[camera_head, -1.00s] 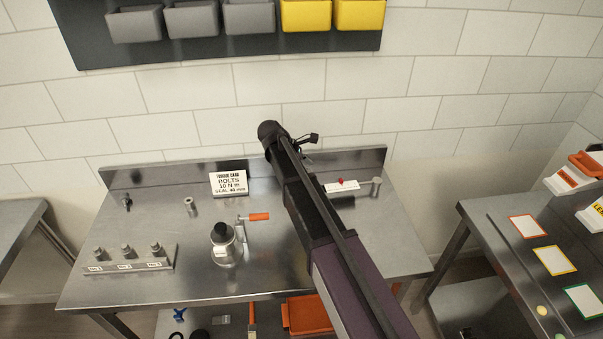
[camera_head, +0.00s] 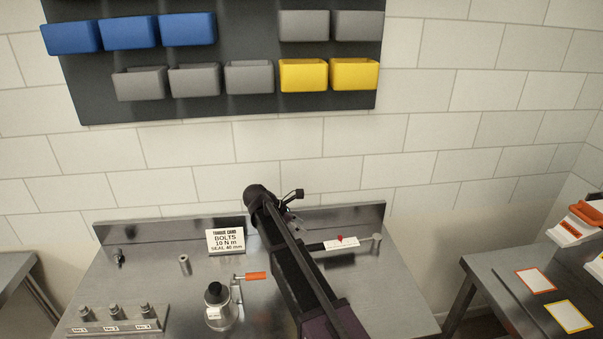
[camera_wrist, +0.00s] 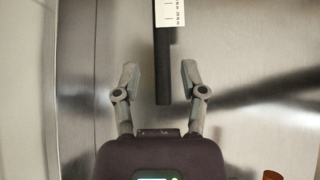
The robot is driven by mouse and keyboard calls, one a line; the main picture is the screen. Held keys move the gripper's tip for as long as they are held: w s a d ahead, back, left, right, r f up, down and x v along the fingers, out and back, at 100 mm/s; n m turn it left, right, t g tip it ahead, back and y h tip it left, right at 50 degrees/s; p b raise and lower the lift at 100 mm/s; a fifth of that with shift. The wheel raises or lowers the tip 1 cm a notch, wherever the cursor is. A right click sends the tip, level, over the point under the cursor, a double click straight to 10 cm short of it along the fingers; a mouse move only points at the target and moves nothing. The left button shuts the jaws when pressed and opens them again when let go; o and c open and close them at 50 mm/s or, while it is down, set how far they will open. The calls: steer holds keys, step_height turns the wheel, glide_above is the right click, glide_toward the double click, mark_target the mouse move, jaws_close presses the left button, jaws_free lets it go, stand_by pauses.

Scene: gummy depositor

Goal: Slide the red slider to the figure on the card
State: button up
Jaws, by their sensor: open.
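The red slider (camera_head: 340,238) sits on a white scale strip (camera_head: 342,244) at the back right of the steel bench. It is out of sight in the wrist view. The white card (camera_head: 225,241) stands at the back of the bench and reads "BOLTS 10 N m, SEAL 40 mm". My gripper (camera_wrist: 160,72) is open and empty. In the wrist view its fingers lie either side of a black bar (camera_wrist: 162,75), apart from it, with part of the scale (camera_wrist: 170,12) at the top. I cannot tell the height between them. My arm hides much of the gripper in the head view.
A bottle-like canister (camera_head: 216,308) and an orange-handled tool (camera_head: 256,276) stand left of my arm. A rack of labelled fittings (camera_head: 115,322) lies at front left. A small metal post (camera_head: 376,243) stands right of the scale. Bins (camera_head: 330,75) hang above.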

steer(key=s+d+f+m+y, duration=0.1)
steer(key=s+d+m+y, duration=0.1)
steer(key=s+d+m, duration=0.4)
steer(key=s+d+f+m+g+y, duration=0.1)
steer(key=s+d+f+m+y, duration=0.1)
steer(key=s+d+m, duration=0.4)
steer(key=s+d+f+m+y, duration=0.2)
steer(key=s+d+m+y, duration=0.2)
steer(key=s, duration=0.7)
steer(key=shift+s+d+f+m+g, duration=0.1)
steer(key=shift+s+d+m+g, duration=0.1)
steer(key=shift+d+m, duration=0.5)
steer(key=shift+s+d+f+m+g, duration=0.1)
steer(key=shift+d+m+g, duration=0.15)
steer(key=shift+m, duration=0.85)
steer(key=shift+s+d+m+y, duration=0.15)
steer(key=shift+s+m+y, duration=0.15)
steer(key=shift+m+y, duration=0.1)
